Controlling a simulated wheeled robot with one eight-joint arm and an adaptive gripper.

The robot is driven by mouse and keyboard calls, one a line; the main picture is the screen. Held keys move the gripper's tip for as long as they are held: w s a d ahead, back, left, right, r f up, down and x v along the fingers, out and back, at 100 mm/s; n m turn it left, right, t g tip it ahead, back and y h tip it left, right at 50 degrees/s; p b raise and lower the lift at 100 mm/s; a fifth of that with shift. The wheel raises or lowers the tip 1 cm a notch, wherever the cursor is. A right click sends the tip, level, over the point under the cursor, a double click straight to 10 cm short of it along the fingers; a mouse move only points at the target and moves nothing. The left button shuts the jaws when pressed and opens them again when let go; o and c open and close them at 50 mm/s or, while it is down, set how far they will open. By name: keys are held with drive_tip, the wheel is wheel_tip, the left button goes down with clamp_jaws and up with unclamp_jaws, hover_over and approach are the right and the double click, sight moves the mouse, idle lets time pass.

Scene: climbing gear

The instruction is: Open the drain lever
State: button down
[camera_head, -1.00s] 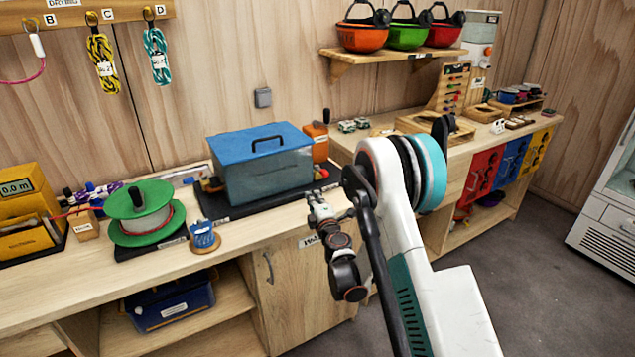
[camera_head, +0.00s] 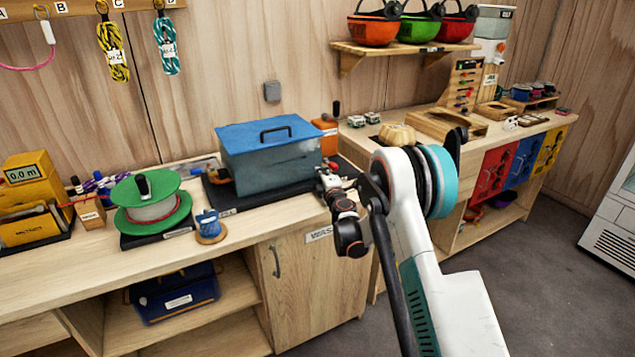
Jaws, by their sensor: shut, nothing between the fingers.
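A grey tank (camera_head: 265,172) with a blue lid (camera_head: 268,133) and a black handle stands on a dark tray (camera_head: 222,193) on the wooden bench. A small red part (camera_head: 333,166), which looks like the drain lever, shows at the tank's right end. My gripper (camera_head: 323,174) is small in the picture, at the bench front beside the tank's lower right corner. It is shut and empty, right by the red part. I cannot tell whether they touch. My wrist partly hides the area around the lever's base.
A green reel (camera_head: 160,188) and a small blue spool (camera_head: 209,224) stand left of the tank. An orange container (camera_head: 326,136) stands behind its right end. A shelf with helmets (camera_head: 405,48) hangs above. The floor at right (camera_head: 540,240) is clear.

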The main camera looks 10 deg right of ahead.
drive_tip(key=shift+w+d, duration=0.25)
drive_tip(key=shift+d, duration=0.25)
drive_tip(key=shift+d, duration=0.15)
drive_tip(key=shift+s+d+n+y, duration=0.1)
drive_tip(key=shift+d+n+y, duration=0.15)
drive_tip(key=shift+y, duration=0.25)
